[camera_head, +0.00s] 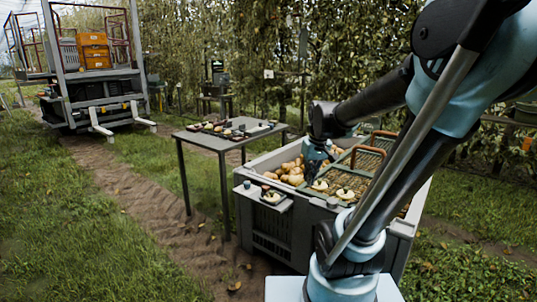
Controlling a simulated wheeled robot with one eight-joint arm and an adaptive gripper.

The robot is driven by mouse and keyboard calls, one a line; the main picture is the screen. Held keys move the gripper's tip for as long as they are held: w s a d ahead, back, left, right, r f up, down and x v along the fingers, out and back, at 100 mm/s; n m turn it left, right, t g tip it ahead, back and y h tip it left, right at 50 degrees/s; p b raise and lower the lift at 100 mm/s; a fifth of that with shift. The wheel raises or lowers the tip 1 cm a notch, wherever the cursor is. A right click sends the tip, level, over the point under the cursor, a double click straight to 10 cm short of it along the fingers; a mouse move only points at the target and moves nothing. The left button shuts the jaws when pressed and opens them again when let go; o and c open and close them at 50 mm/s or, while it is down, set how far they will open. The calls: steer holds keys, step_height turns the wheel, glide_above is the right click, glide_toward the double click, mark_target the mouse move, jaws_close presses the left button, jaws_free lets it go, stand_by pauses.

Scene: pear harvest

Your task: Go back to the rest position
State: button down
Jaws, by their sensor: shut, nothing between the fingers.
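My arm reaches in from the right of the head view, and its end bends down over a large grey crate (262,239). My gripper (313,172) is shut and empty, pointing down just above the crate's contents. Brown pears (291,173) fill the left part of the crate beside it. Pale round pieces (345,193) lie on green trays (368,186) in the crate, close to my gripper. The fingertips are small and partly dark at this distance.
A grey table (215,140) with several small items stands left of the crate. A wheeled platform (95,105) carrying orange crates (95,50) stands at the back left. A dirt track (130,190) and grass lie open on the left. Dense trees line the back.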

steer(key=s+d+f+m, duration=0.1)
steer(key=s+d+f, duration=0.1)
steer(key=s+f, duration=0.2)
steer(key=s+d+f+m+h, duration=0.1)
steer(key=s+f, duration=0.3)
steer(key=s, duration=0.7)
steer(key=shift+d+m, duration=0.6)
steer(key=shift+d, duration=0.05)
steer(key=shift+w+f, duration=0.15)
steer(key=shift+w, duration=0.3)
